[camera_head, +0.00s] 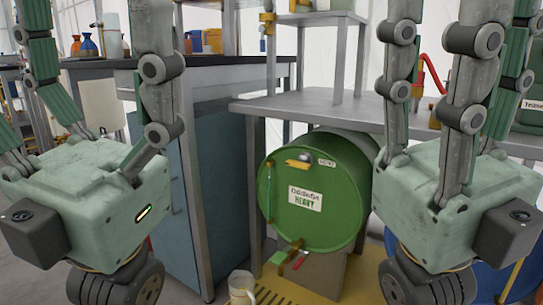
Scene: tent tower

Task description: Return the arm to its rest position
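My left gripper (92,18) is at the left of the head view, with its pale green body low and its grey-green fingers pointing up. Its fingers stand apart with nothing seen between them. My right gripper (443,18) is at the right, in a like upright pose. Its fingers are also apart and hold nothing that I can see. The top edge of the picture cuts off the fingertips of both. Both grippers are close to the camera, in front of the furniture.
A green barrel (315,220) labelled "HEAVY" lies under a grey metal table (300,108). A blue-sided cabinet (188,185) stands behind my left gripper, with bottles (88,46) on a bench beyond. A pale jug (241,287) stands low near a yellow grating (285,293).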

